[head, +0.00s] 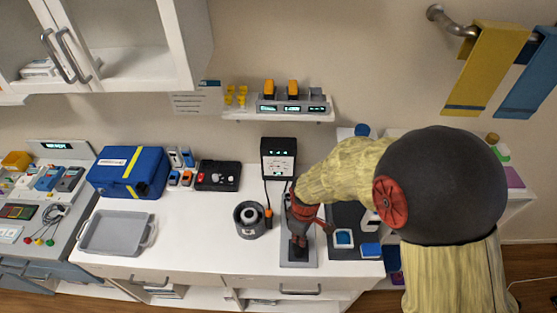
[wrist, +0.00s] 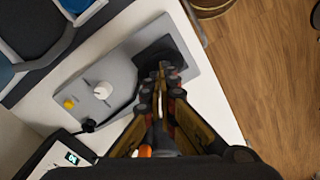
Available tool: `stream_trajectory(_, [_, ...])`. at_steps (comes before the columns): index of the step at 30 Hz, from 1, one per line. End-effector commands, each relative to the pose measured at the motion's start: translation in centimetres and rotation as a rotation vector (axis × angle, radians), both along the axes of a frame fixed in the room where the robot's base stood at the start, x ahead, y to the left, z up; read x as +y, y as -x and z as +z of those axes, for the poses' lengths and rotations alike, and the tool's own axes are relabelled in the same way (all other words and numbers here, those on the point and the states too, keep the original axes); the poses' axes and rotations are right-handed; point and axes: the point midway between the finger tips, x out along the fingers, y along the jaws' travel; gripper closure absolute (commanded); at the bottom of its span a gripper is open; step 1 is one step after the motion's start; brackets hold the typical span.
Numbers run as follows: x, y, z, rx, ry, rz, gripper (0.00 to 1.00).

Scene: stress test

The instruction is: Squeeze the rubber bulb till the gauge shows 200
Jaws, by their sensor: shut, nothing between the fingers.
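My gripper (head: 298,240) points down over a grey panel (head: 297,262) on the white counter. In the wrist view the fingers (wrist: 161,78) are shut with nothing between them. A dark rounded piece (wrist: 168,52), which looks like the rubber bulb, sits on the panel (wrist: 125,70) just beyond the fingertips; the fingers partly hide it, and I cannot tell whether they touch it. The panel also has a white knob (wrist: 104,90), a yellow button (wrist: 69,103) and a black hose. The black gauge box (head: 278,158) stands at the wall; its small lit display is too small to read.
A round dark holder (head: 249,220) stands left of the panel. A black control box (head: 217,176), a blue bag (head: 128,172) and a grey tray (head: 116,232) are farther left. Blue-topped items (head: 343,238) lie on a dark mat to the right. The counter between tray and holder is clear.

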Motion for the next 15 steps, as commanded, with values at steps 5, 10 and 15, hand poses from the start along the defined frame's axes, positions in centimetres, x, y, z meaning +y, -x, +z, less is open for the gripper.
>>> stream_trajectory(5, [-0.01,-0.01,-0.01,0.0,0.0,0.0,1.0])
stream_trajectory(10, [0.0,-0.01,-0.01,0.0,0.0,0.0,1.0])
stream_trajectory(15, [0.0,0.0,-0.43,0.0,0.0,0.0,1.0])
